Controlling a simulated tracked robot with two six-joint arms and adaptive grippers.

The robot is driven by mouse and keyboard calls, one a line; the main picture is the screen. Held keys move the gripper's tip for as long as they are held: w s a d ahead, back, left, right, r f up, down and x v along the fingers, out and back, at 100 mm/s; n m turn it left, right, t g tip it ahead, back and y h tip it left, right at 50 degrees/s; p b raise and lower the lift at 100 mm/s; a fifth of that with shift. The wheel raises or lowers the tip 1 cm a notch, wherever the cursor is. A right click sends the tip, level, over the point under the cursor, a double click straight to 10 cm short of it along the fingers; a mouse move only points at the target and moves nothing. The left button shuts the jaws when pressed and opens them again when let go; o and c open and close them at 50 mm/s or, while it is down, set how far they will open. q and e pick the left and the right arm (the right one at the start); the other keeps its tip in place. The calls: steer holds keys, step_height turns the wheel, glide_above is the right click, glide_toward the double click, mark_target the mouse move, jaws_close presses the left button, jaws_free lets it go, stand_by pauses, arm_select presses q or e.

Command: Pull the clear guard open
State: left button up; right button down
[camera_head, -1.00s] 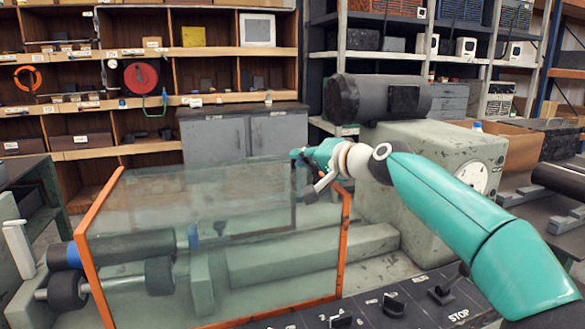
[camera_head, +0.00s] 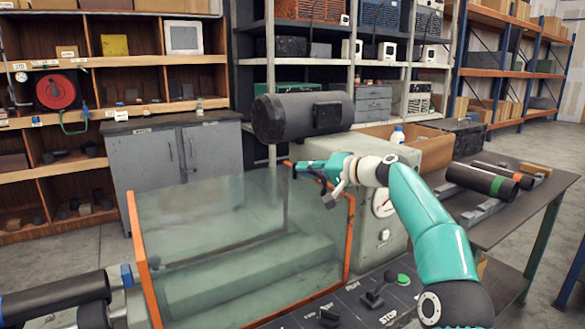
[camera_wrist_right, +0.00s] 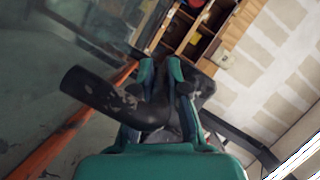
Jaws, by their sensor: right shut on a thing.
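The clear guard (camera_head: 215,215) is a transparent panel with orange edge strips, in front of the grey-green machine. My right gripper (camera_head: 310,172) is at the guard's top right corner. In the right wrist view, my right gripper (camera_wrist_right: 160,80) is shut on a dark scuffed bar (camera_wrist_right: 105,98), apparently the guard's handle, beside an orange strip. The bar's full join to the guard is hidden by the fingers. A dark pipe (camera_head: 60,296) with a blue ring lies at the lower left, outside the guard's left edge. My left gripper is not in view.
A control panel (camera_head: 340,305) with dark knobs and a green button runs along the front. A dark cylindrical motor (camera_head: 300,117) sits on the machine behind my gripper. A bench (camera_head: 500,220) with pipes stands to the right. Cabinets and shelves line the back.

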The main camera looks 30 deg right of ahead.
steer(key=shift+f, duration=0.4)
steer(key=c, duration=1.6)
jaws_free()
steer(key=o, duration=0.4)
steer(key=shift+s+d+r, duration=0.1)
steer(key=shift+r, duration=0.1)
steer(key=shift+s+r, duration=0.1)
step_height(320, 180, up, 2)
glide_above(349, 199)
steer(key=shift+r, duration=0.15)
